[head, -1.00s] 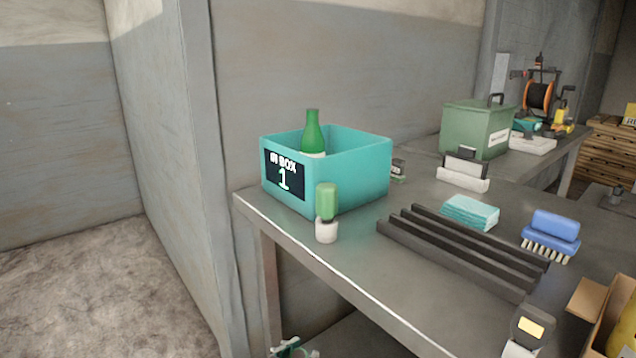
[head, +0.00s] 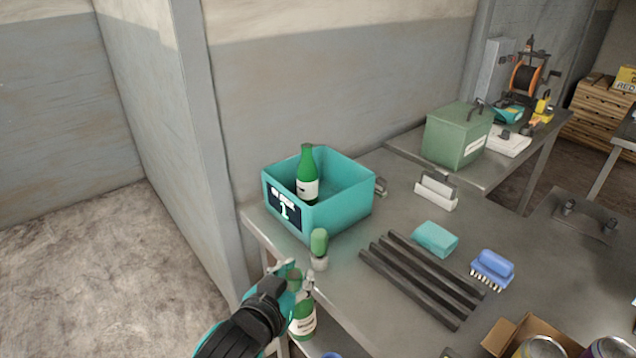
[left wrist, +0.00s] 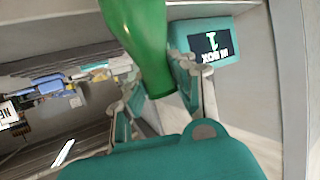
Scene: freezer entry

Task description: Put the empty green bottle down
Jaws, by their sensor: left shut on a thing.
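My left gripper (head: 297,283) is shut on a green bottle (head: 303,322) with a white label, just off the table's near left edge. The left wrist view shows the green glass (left wrist: 145,45) between the two fingers. A teal box (head: 345,208) marked "1" stands at the table's left corner, behind and above the gripper in the head view. Another green bottle (head: 307,187) with a white label stands upright in this box. My right gripper is not in view.
A small green-and-white item (head: 319,248) stands on the table before the box. Dark parallel bars (head: 420,280), a teal sponge block (head: 435,238), a blue brush (head: 493,268) and a cardboard box (head: 500,338) with cans lie to the right. Some bare tabletop (head: 350,300) lies before the bars.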

